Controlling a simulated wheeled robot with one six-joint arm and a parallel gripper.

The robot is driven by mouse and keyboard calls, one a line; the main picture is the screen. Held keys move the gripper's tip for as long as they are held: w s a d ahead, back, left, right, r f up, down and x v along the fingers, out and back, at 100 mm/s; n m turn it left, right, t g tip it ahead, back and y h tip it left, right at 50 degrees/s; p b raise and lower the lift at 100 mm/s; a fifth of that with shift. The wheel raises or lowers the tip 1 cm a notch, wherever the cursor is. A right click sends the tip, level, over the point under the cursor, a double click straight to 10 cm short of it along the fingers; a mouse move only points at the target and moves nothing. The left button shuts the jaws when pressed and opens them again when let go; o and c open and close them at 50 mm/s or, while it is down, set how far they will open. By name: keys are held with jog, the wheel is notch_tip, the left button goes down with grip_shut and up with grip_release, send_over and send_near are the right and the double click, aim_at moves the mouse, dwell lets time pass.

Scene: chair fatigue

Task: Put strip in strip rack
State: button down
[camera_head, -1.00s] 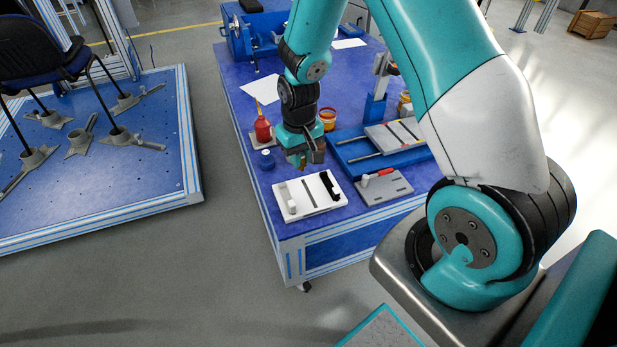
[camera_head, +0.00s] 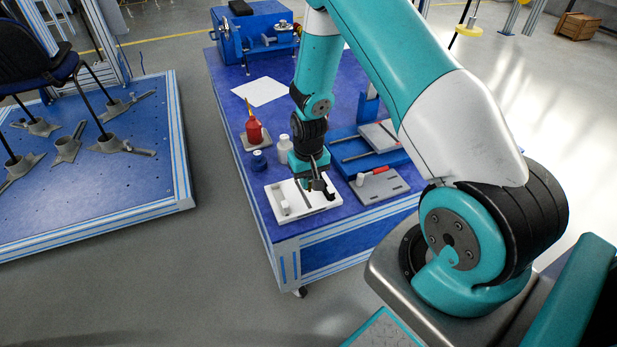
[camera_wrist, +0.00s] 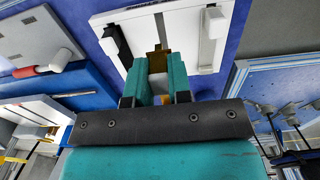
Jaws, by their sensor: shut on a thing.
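My gripper (camera_head: 316,186) is low over the right part of a white board (camera_head: 275,207), which looks like the strip rack. The board has a narrow dark slot, a white block at its left end and a black block at its right end. In the wrist view the teal fingers of my gripper (camera_wrist: 158,72) are shut on a small brown-olive strip (camera_wrist: 157,61). The strip's end shows between the fingertips, in front of the white board (camera_wrist: 190,62) and near the slot's line. I cannot tell whether it touches the board. The strip is too small to make out in the head view.
A grey board (camera_head: 381,187) with a red-handled tool (camera_head: 378,171) lies to the right. A blue rail fixture (camera_head: 345,160) stands behind it. A white bottle (camera_head: 284,149), a blue-capped jar (camera_head: 259,161) and a red oil can (camera_head: 254,132) stand close behind the white board.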

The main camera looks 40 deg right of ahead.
jog(key=shift+f+b, duration=1.55)
jog(key=shift+f, duration=1.15)
jog(key=shift+f+b, duration=0.35)
jog(key=shift+f, duration=0.7)
jog(key=c, duration=1)
grip_release()
jog(key=shift+o, duration=0.2)
notch_tip(320, 180, up, 17)
jog(key=p, duration=0.3)
jog(key=shift+r+p, duration=0.2)
jog(key=shift+p, duration=0.1)
